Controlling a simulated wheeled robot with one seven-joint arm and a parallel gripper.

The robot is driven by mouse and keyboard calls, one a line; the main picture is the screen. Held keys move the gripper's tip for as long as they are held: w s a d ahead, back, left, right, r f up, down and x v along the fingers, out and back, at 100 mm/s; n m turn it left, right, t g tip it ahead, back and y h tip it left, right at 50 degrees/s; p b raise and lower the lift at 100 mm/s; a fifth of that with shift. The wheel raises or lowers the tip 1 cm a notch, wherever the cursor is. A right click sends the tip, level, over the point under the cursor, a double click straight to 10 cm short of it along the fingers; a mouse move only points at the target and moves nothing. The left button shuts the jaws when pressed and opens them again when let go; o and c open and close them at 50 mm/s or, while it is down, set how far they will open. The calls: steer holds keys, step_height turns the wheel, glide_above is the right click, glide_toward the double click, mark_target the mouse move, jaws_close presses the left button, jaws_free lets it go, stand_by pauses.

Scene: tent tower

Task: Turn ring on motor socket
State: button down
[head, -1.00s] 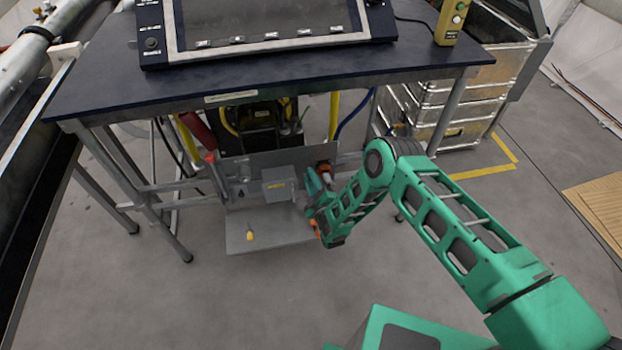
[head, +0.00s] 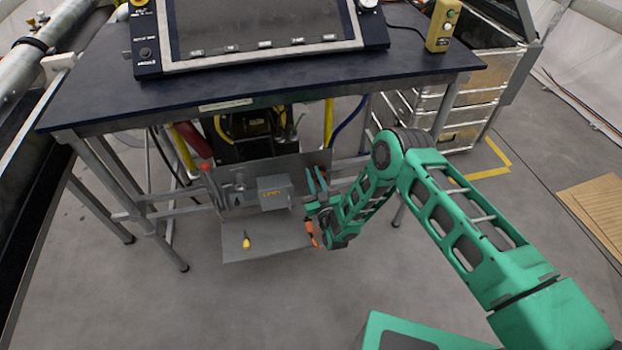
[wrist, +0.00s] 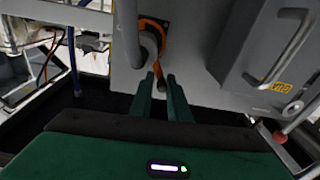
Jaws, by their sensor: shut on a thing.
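In the wrist view, an orange ring (wrist: 163,64) sits around a grey plug or cable end on the motor socket (wrist: 150,22), on a grey panel. Part of the ring hangs down as an orange tab. My gripper (wrist: 161,82) has its two green fingers shut on the ring at this lower part; the exact contact is small and dark. In the head view, my gripper (head: 318,182) is at the right side of the panel under the table, and its fingers and wrist hide the socket and ring.
The grey panel (head: 235,225) carries a box (head: 275,193) with a yellow label and a red-knobbed lever (head: 207,168). A small yellow object (head: 246,241) lies on its lower plate. The dark table (head: 260,92) stands above, on metal legs. Metal cases (head: 455,110) stand at the right.

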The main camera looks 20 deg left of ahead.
steer(key=d+m, duration=0.1)
steer(key=m, duration=0.2)
steer(key=shift+w+d+m, duration=0.35)
steer(key=shift+m, duration=0.05)
steer(key=shift+w+d+r+m+h, duration=0.1)
steer(key=shift+w+d+m+h, duration=0.15)
steer(key=shift+m, duration=0.55)
steer(key=shift+w+d+m+h, duration=0.1)
steer(key=shift+d+m, duration=0.2)
steer(key=shift+m, duration=0.5)
steer(key=c, duration=2)
jaws_free()
steer(key=shift+o, duration=1)
steer(key=shift+w+r, duration=0.1)
steer(key=shift+r, duration=0.05)
steer(key=v, duration=1)
steer(key=shift+s+f, duration=0.25)
steer(key=shift+s, duration=0.1)
